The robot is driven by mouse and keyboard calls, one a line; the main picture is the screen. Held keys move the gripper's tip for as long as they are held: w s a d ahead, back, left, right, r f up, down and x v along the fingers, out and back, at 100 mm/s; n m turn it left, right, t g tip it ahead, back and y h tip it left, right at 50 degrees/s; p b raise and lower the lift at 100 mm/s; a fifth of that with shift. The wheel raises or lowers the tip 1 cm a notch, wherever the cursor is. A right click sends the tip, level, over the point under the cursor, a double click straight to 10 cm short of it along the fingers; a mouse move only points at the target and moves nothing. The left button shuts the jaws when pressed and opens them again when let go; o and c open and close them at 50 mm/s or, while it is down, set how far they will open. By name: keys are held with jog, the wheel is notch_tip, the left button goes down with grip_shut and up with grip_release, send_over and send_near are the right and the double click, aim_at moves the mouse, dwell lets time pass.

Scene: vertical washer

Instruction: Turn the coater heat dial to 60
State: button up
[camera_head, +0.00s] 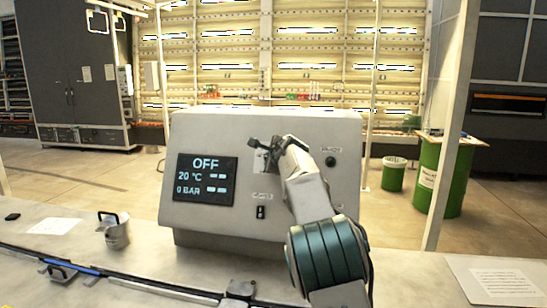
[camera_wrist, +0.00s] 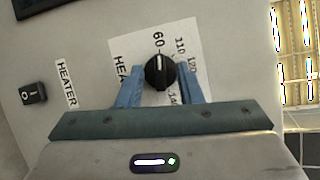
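The heat dial is a round black knob (camera_wrist: 160,73) with a white pointer line, on a white scale label on the sloped panel. In the wrist view the line points up at the printed 60; 110 and 120 are printed to the right. My gripper (camera_wrist: 159,75) has its blue fingers on either side of the dial, with narrow gaps seeming to show between fingers and knob. In the head view my gripper (camera_head: 266,153) is at the panel of the grey coater machine (camera_head: 285,130) and hides the dial. The display (camera_head: 206,179) reads OFF, 20 °C, 0 BAR.
A black rocker switch (camera_wrist: 33,93) sits left of the HEATER label (camera_wrist: 66,83). A round dark button (camera_head: 331,161) is on the panel's right. A pole (camera_head: 452,120) stands to the right.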

jog(key=b+v, duration=0.3)
jog(key=v, duration=1)
jog(key=shift+s+b, duration=0.35)
jog(key=shift+b, duration=0.05)
jog(key=shift+d+r, duration=0.1)
